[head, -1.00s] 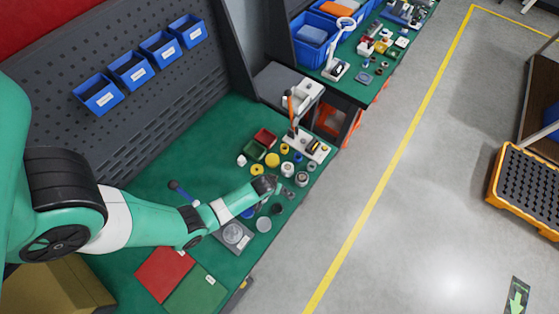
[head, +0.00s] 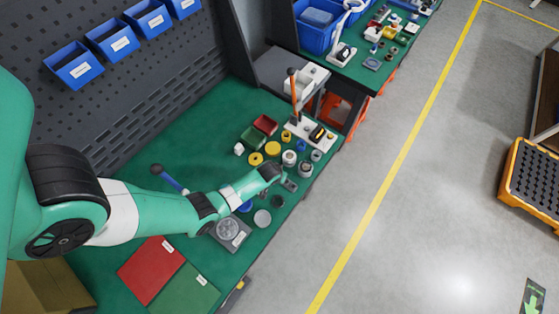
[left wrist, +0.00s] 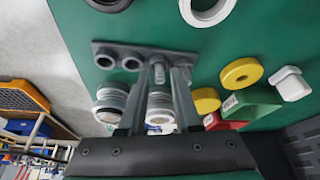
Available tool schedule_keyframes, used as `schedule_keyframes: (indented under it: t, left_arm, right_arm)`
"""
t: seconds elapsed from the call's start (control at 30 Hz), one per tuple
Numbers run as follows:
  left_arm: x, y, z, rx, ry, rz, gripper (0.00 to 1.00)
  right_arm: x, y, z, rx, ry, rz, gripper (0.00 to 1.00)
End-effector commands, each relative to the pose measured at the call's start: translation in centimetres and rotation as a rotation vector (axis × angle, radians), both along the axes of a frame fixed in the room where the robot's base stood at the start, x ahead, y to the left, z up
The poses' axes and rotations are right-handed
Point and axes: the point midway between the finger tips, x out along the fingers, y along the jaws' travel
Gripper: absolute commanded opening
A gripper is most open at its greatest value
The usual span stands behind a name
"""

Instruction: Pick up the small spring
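In the left wrist view a small grey ribbed upright piece, which looks like the small spring (left wrist: 158,73), stands at one end of a dark grey plate with holes (left wrist: 118,58). My left gripper (left wrist: 160,76) is open, with one finger on each side of this piece. Gaps seem to show between the piece and both fingers. In the head view my left gripper (head: 278,175) is low over the right edge of the green bench, and the small spring cannot be made out there. My right gripper is not in view.
Two silver-white ribbed cylinders, one of them (left wrist: 111,104) beside the fingers, stand close by. A yellow ring (left wrist: 241,73), a white block (left wrist: 290,83) and a green bin (left wrist: 250,104) lie to the right. A lever press (head: 295,100) stands farther along the bench (head: 125,205).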

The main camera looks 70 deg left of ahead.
Motion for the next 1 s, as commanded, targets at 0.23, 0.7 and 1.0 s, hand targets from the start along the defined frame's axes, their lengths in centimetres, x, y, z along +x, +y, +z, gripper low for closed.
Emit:
schedule_keyframes:
  t: [0.23,0.7,1.0]
  left_arm:
    - [0.0,0.0,0.2,0.001,-0.001,0.0,0.16]
    - [0.0,0.0,0.2,0.001,0.0,-0.001,0.0]
    - [0.0,0.0,2.5,0.0,-0.001,0.0,0.0]
  right_arm:
    - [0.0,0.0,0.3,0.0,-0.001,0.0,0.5]
    - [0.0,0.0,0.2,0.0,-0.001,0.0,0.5]
    - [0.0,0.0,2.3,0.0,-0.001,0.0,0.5]
